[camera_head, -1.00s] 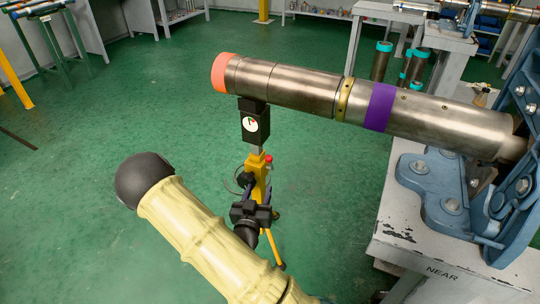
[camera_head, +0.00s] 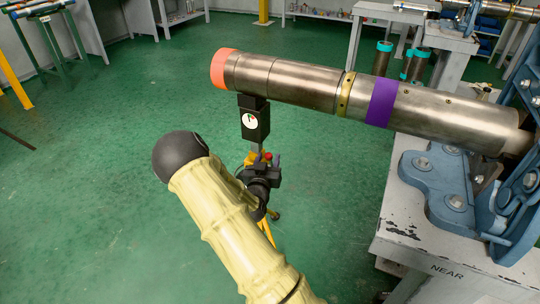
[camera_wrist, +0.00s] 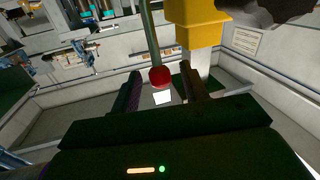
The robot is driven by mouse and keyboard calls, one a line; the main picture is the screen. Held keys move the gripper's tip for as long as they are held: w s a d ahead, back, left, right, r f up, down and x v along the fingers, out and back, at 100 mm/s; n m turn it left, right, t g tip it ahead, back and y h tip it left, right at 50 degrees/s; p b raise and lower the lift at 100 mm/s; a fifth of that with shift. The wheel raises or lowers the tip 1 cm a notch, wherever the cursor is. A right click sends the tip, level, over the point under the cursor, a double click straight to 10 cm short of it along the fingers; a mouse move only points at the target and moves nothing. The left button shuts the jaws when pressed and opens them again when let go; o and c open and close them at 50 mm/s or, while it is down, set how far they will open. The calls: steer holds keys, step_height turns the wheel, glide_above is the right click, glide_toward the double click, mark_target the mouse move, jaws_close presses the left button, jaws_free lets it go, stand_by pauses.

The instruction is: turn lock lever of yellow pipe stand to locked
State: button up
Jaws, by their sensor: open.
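The yellow pipe stand (camera_head: 265,232) stands on the floor under the free end of the pipe, largely hidden behind my arm and gripper in the head view. Its black head with a white dial (camera_head: 251,122) sits below the pipe. The lock lever's red knob shows small in the head view (camera_head: 268,155) and large in the wrist view (camera_wrist: 160,77), at the end of a thin rod (camera_wrist: 151,38). My gripper (camera_wrist: 161,80) is open. In the wrist view the knob appears between its two fingers, with visible gaps on both sides; contact cannot be seen. The yellow stand body (camera_wrist: 195,30) is right of the rod.
A steel pipe (camera_head: 300,85) with orange end and purple band runs above my gripper to a blue vise (camera_head: 455,200) on a grey bench (camera_head: 420,258) at right. Teal-capped pipes (camera_head: 383,58) stand behind.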

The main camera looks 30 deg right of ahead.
steer(key=shift+b+x, duration=0.3)
steer(key=shift+x, duration=1.55)
steer(key=shift+c, duration=0.3)
jaws_close()
